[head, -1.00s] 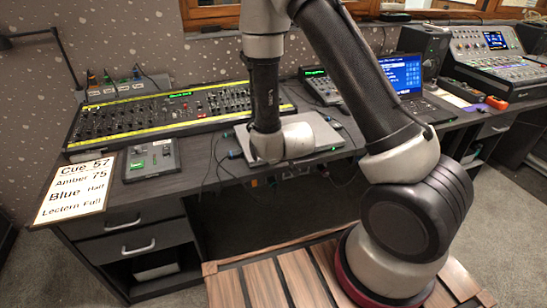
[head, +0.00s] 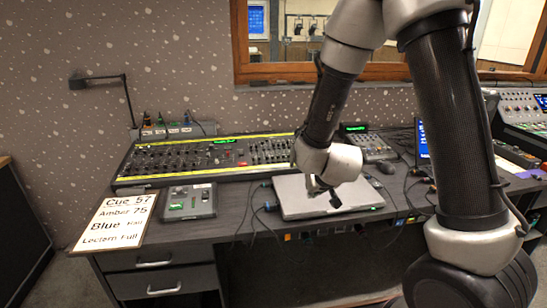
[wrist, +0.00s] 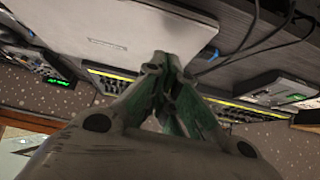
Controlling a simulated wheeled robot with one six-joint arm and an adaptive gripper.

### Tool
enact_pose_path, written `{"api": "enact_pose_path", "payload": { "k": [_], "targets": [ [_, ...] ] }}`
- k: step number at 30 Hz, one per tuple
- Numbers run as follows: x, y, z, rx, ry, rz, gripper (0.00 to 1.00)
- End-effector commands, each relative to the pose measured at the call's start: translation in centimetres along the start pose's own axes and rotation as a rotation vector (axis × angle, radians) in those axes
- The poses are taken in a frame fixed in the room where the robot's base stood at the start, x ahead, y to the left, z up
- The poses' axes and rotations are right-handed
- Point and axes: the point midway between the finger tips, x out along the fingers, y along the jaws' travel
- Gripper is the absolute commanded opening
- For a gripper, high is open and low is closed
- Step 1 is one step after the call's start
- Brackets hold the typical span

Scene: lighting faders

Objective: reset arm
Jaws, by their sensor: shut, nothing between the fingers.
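My gripper (wrist: 168,65) is shut and empty in the wrist view, its fingertips together near the edge of a closed grey laptop (wrist: 130,25). In the head view my arm comes down from the top, and its wrist hangs over the back of the laptop (head: 295,204). The small fader box (head: 189,202) lies on the desk left of the laptop, clear of my arm. It also shows in the wrist view (wrist: 275,88).
A long lighting console (head: 200,160) with yellow edges stands behind. A cue card (head: 118,217) lies at the desk's left. Cables (head: 262,205) run beside the laptop. A desk lamp (head: 100,80) stands at the back left. A small mixer (head: 370,145) stands right of the console.

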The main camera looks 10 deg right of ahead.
Motion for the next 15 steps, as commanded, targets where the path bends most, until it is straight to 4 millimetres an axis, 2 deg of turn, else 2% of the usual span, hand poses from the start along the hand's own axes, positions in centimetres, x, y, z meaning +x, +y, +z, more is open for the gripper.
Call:
{"api": "enact_pose_path", "payload": {
  "k": [2,5,7,11,15],
  "targets": [
    [0.0,-0.4,1.5,0.007,-0.065,-0.018,0.0],
    [-0.5,-1.4,5.1,-0.005,-0.225,-0.063,0.0],
    [-1.9,-2.0,7.5,-0.027,-0.358,-0.104,0.0],
    [-7.4,-1.6,8.9,-0.063,-0.54,-0.161,0.0],
    [-13.4,0.8,8.5,-0.089,-0.644,-0.168,0.0]
  ]
}}
